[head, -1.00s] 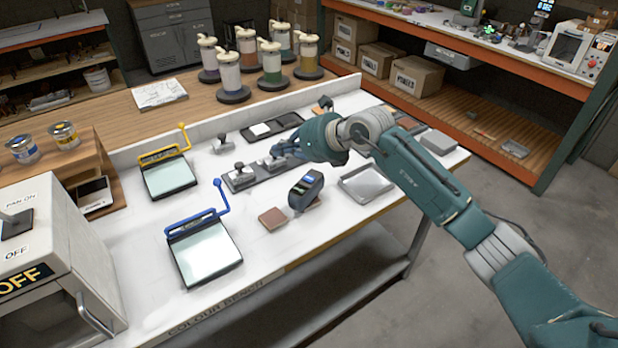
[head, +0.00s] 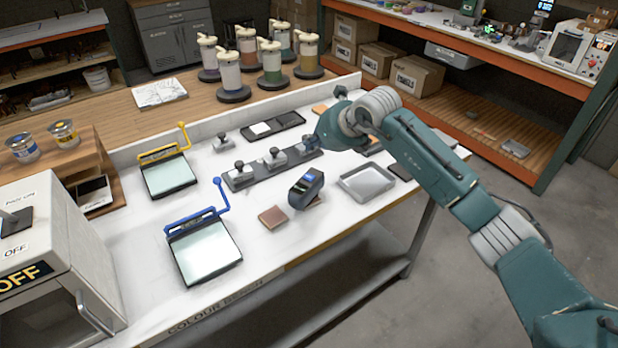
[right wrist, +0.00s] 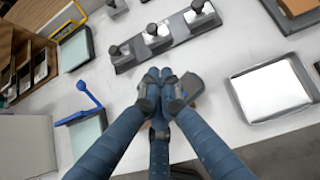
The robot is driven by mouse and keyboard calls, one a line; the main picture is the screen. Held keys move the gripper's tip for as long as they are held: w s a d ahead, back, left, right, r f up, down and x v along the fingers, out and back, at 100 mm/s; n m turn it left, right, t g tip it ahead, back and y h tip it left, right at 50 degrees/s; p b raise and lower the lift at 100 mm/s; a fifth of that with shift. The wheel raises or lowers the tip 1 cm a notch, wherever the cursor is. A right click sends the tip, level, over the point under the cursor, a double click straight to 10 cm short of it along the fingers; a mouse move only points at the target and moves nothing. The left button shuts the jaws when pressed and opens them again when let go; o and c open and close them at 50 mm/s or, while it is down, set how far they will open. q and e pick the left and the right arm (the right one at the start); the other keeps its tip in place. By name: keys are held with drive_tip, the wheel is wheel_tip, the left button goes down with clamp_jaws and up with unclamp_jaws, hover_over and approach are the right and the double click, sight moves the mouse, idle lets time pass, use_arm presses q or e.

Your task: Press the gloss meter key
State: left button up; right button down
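The gloss meter (head: 306,188), a dark handheld device with a small blue-lit screen, stands on the white bench. In the right wrist view the dark body (right wrist: 190,87) just right of my fingertips appears to be the meter, partly hidden by them. Its key is too small to make out. My right gripper (right wrist: 161,78) has its blue fingers drawn together, with nothing seen between them. My left gripper is out of view.
A grey rail (head: 258,173) with knobbed blocks lies behind the meter. A metal tray (head: 367,183) is to its right and a brown tile (head: 272,217) to its left. Blue-handled (head: 205,252) and yellow-handled (head: 168,176) panels lie left. Bare bench separates these.

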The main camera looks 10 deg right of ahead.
sight(312, 177)
wheel_tip(312, 177, down, 8)
drive_tip(key=b, duration=0.4)
drive_tip(key=shift+r, duration=0.1)
idle(1.2)
drive_tip(key=shift+f+b, duration=0.4)
drive_tip(key=shift+b, duration=0.2)
drive_tip(key=shift+f+b, duration=0.35)
idle(0.3)
drive_tip(key=shift+r, duration=0.1)
drive_tip(key=shift+r+p, duration=0.35)
drive_tip(key=shift+r, duration=0.35)
